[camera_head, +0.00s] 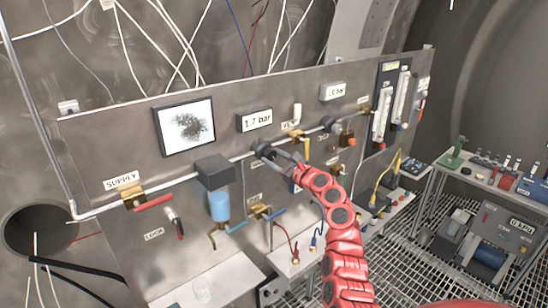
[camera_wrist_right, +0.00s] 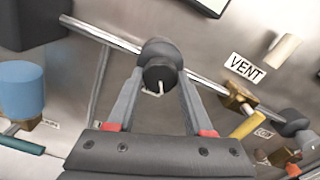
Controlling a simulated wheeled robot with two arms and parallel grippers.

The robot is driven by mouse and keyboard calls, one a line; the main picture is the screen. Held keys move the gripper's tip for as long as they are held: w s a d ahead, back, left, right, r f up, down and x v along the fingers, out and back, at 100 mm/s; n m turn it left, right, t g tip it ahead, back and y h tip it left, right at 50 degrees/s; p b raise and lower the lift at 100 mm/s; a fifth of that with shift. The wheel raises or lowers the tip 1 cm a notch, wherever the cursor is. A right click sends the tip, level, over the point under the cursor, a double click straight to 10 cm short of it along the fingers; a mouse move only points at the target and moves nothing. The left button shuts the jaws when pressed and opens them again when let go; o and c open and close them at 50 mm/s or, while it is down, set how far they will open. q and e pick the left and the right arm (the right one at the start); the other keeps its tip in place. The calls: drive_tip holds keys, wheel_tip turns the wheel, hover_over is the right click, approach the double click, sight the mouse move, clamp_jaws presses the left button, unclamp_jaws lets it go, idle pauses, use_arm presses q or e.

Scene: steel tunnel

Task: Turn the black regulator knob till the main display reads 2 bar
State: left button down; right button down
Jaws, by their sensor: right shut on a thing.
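The black regulator knob (camera_head: 261,148) sits on the steel pipe below the main display (camera_head: 254,119), which reads 1.7 bar. My right gripper (camera_head: 272,155) is shut on the knob, its red arm coming from the lower right. In the right wrist view the knob (camera_wrist_right: 158,66) sits between the two grey fingers (camera_wrist_right: 158,84), with a pale mark on its front. My left gripper is not in view.
A second display (camera_head: 333,91) stands right of the main one. A black box (camera_head: 215,172) and blue cylinder (camera_head: 219,206) are left of the knob. The VENT valve (camera_wrist_right: 238,98) with its yellow handle is close on the right. A side table (camera_head: 480,172) holds tools.

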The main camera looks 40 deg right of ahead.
drive_tip(key=m, duration=0.5)
drive_tip(key=shift+m, duration=0.3)
drive_tip(key=shift+a+f+m, duration=0.15)
drive_tip(key=shift+m, duration=2.05)
drive_tip(key=shift+c, duration=1.5)
unclamp_jaws()
drive_tip(key=shift+s, duration=0.15)
